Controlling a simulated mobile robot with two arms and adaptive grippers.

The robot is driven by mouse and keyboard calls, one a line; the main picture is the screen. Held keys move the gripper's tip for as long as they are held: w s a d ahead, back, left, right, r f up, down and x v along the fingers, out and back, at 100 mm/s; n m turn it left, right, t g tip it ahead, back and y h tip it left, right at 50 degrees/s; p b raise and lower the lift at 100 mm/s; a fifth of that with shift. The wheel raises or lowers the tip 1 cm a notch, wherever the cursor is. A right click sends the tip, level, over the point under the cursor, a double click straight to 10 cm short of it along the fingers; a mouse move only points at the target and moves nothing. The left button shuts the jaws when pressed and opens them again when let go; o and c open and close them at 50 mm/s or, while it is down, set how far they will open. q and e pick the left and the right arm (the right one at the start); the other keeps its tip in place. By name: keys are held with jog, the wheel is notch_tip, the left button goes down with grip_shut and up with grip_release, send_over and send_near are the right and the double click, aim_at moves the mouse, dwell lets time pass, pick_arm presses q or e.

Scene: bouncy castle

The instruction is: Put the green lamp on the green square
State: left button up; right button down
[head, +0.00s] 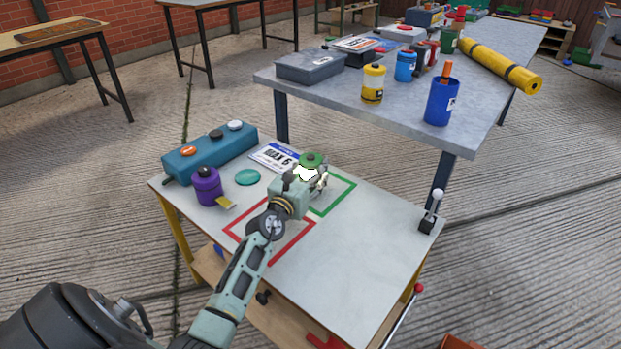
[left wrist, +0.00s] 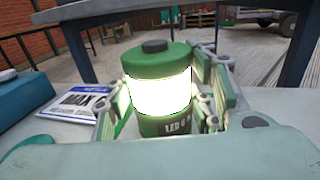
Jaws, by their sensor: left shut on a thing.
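The green lamp (head: 312,160) has a green cap and a bright glowing middle. It also fills the centre of the left wrist view (left wrist: 158,90), upright, with "LED" lettering low on its body. My left gripper (head: 307,177) is shut on the lamp, with a finger on each side of it. The green square (head: 343,196) is an outline on the small table, partly hidden behind the gripper and lamp. The lamp appears over or near the square's left part; I cannot tell whether its base touches the table. My right gripper is not in view.
On the small table (head: 370,240) are a red square outline (head: 290,243), a purple canister (head: 206,187), a teal box with buttons (head: 210,154), a "MAX 6" sign (head: 273,157) and a lever (head: 431,212). A taller grey table (head: 400,100) with several containers stands behind.

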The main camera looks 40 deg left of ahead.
pick_arm(q)
jog(key=shift+f, duration=0.8)
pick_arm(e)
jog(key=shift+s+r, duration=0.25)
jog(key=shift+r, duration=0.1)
pick_arm(q)
jog(key=shift+f+b, duration=0.1)
jog(key=shift+b, duration=0.2)
jog(key=o, duration=1.5)
jog(key=shift+c, duration=0.2)
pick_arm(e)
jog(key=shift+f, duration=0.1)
